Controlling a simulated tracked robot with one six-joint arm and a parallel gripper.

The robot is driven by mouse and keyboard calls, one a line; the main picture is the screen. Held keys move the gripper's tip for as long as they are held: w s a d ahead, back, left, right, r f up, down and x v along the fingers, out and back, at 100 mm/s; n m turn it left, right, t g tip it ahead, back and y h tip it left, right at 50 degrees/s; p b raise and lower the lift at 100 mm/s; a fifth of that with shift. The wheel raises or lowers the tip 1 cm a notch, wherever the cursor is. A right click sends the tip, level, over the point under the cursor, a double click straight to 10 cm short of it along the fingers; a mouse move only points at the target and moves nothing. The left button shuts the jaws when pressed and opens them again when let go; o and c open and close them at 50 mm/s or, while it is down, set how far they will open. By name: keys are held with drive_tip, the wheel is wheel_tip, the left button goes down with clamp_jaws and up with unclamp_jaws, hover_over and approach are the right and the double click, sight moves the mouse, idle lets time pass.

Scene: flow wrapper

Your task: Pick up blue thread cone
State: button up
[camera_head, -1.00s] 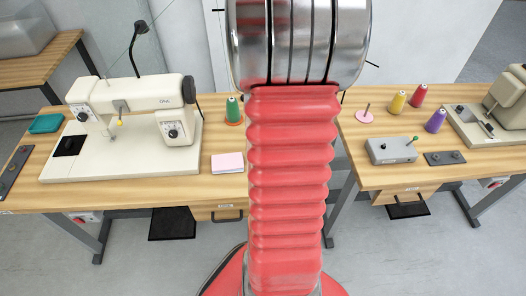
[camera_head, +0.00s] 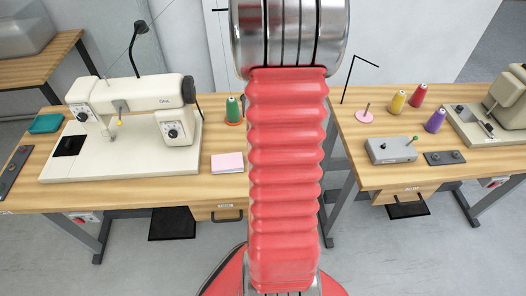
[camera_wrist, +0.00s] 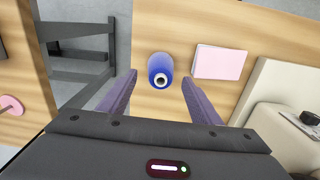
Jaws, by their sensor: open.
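The blue thread cone (camera_wrist: 160,70) shows in the wrist view on the wooden table, seen nearly from above with its pale top towards the camera. It does not show in the head view, where my arm covers part of the tables. My gripper (camera_wrist: 159,78) is open and empty in the wrist view. Its two purple-grey fingers are spread to either side of the cone's line, with the cone centred at the gap between the tips. I cannot tell how far above the cone they are.
A pink pad (camera_wrist: 218,62) lies right of the cone in the wrist view, near a cream sewing machine (camera_wrist: 290,100). The head view shows a green cone (camera_head: 233,110) and, on the right table, yellow (camera_head: 397,102), red (camera_head: 418,95) and purple cones (camera_head: 435,120).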

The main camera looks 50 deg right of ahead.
drive_tip(key=shift+w+f, duration=0.15)
drive_tip(key=shift+f, duration=1.8)
drive_tip(key=shift+c, duration=0.4)
drive_tip(key=c, duration=1.1)
drive_tip(key=shift+r, duration=0.15)
wheel_tip(320, 180, up, 10)
drive_tip(key=shift+f, duration=0.1)
drive_tip(key=shift+w, duration=0.1)
